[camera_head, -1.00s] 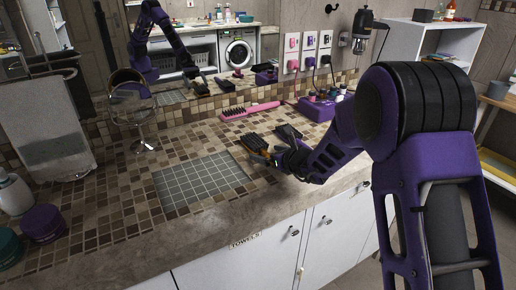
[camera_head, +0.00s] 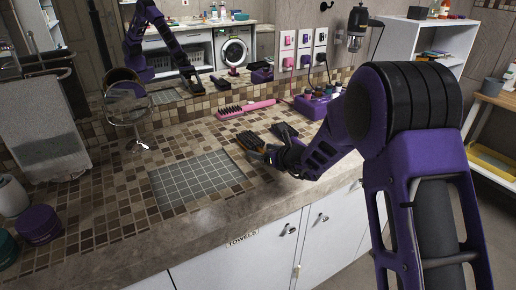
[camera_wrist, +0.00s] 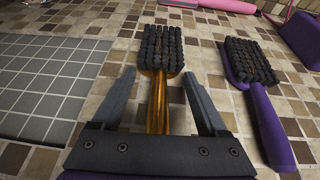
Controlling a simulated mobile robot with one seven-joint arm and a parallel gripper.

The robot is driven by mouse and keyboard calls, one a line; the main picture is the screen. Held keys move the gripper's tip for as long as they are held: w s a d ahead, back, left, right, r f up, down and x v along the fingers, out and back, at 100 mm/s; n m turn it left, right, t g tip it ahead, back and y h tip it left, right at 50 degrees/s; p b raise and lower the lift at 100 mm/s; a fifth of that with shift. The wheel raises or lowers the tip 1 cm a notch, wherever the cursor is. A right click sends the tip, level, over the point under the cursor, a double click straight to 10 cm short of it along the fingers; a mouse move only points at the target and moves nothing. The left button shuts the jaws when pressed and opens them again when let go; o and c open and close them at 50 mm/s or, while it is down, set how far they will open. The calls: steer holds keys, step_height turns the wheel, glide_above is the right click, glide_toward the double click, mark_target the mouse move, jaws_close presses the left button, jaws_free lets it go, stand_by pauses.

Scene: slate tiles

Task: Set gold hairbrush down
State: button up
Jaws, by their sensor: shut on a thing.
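The gold hairbrush (camera_head: 250,141) has dark bristles facing up and a gold handle. It also shows in the wrist view (camera_wrist: 158,92), pointing away from me. The brush is low over the tiled counter, right of the grey grid mat (camera_head: 190,182). I cannot tell whether it touches the tiles. A purple hairbrush (camera_wrist: 264,112) with dark bristles lies just to its right; its head also shows in the head view (camera_head: 284,130). The gold handle's end is hidden by my gripper.
A pink hairbrush (camera_head: 246,109) lies behind, near the wall. A purple box (camera_head: 317,103) with small items stands at the back right. A round mirror (camera_head: 127,100) stands at the back left, and purple and teal jars sit at the front left. The grid mat is bare.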

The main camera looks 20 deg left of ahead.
mark_target(264, 150)
step_height(264, 150, up, 10)
steer(key=shift+d+p, duration=0.1)
steer(key=shift+p, duration=0.9)
steer(key=s+d+m+t+h+p, duration=0.1)
steer(key=s+d+m+h, duration=0.1)
steer(key=d, duration=1)
steer(key=s+d+m+t+h+p, duration=0.1)
steer(key=s+d, duration=0.3)
steer(key=d, duration=0.8)
steer(key=s+d+m+t+h+p, duration=0.2)
steer(key=s+d+m+h, duration=0.1)
steer(key=d, duration=0.9)
steer(key=shift+s+d+r+m+t+h, duration=0.3)
steer(key=shift+d+r+m+t, duration=0.1)
steer(key=shift+m, duration=0.1)
steer(key=shift+s+a, duration=0.15)
